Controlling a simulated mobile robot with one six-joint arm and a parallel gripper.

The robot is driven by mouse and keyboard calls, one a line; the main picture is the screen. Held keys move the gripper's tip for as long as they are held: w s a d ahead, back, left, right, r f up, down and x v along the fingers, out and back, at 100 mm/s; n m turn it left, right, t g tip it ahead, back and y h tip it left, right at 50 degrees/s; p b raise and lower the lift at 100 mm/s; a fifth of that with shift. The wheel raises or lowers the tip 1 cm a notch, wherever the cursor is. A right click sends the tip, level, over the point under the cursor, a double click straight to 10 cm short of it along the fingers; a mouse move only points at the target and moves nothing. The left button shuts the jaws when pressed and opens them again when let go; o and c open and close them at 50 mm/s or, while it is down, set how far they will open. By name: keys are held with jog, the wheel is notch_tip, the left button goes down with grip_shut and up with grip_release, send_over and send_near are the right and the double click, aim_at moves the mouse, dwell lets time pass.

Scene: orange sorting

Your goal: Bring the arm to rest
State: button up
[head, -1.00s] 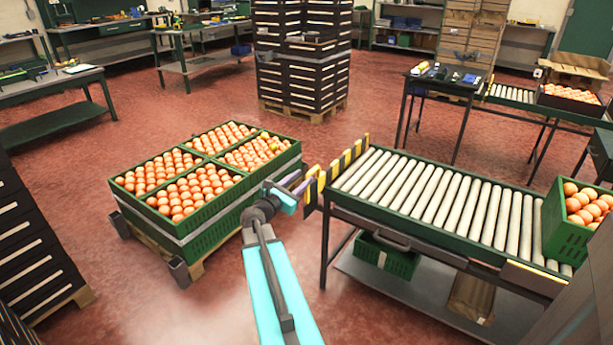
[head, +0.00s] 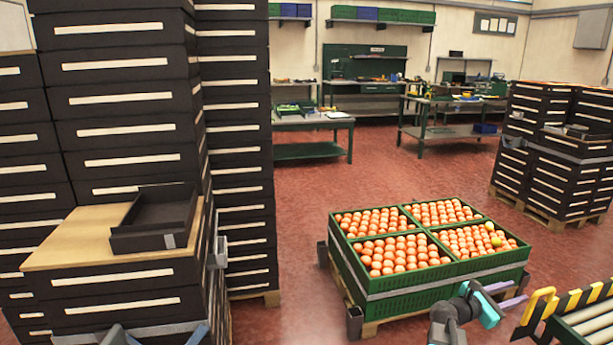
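My gripper (head: 518,291) shows at the lower right of the head view, with its two purple fingers spread apart and nothing between them. It is held out beside the right front corner of a block of green crates (head: 440,298) filled with oranges, and appears apart from them. Only the end of my arm shows; the rest is cut off by the bottom edge. One yellowish-green fruit (head: 496,241) lies among the oranges in the right-hand crate.
The green crates stand on a wooden pallet (head: 370,328). A striped yellow-black barrier (head: 570,303) at a roller conveyor's end is close right of my gripper. Tall dark crate stacks (head: 238,150) fill the left, with an open dark tray (head: 155,222) on a lower stack. Red floor (head: 300,225) lies open between.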

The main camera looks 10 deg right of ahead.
jog(key=w+a+f+n+t+y+p, duration=0.1)
jog(key=w+a+f+n+t+p, duration=0.1)
jog(key=w+a+f, duration=0.45)
jog(key=s+a+f+m+y+p, duration=0.1)
jog(key=s+a+f+y+p, duration=0.15)
jog(key=a+f, duration=0.75)
jog(key=s+a+f+y+p, duration=0.1)
jog(key=a+f+y, duration=0.2)
jog(key=a+f, duration=0.6)
jog(key=s+a+f+m+g+y+p, duration=0.1)
jog(key=s+a+f+m+g+y, duration=0.1)
jog(key=s+a, duration=0.6)
jog(key=s+a+f+m+g+y+p, duration=0.1)
jog(key=s+a+f+m+g+y, duration=0.2)
jog(key=a, duration=1)
jog(key=s+a+f+m+g+y, duration=0.3)
jog(key=s+a+f+m+y, duration=0.3)
jog(key=s+a+m, duration=0.5)
jog(key=s+f+m, duration=0.1)
jog(key=s, duration=0.1)
jog(key=shift+s+a+p, duration=0.15)
jog(key=shift+s+p, duration=0.25)
jog(key=shift+m+y, duration=0.25)
jog(key=shift+m, duration=0.05)
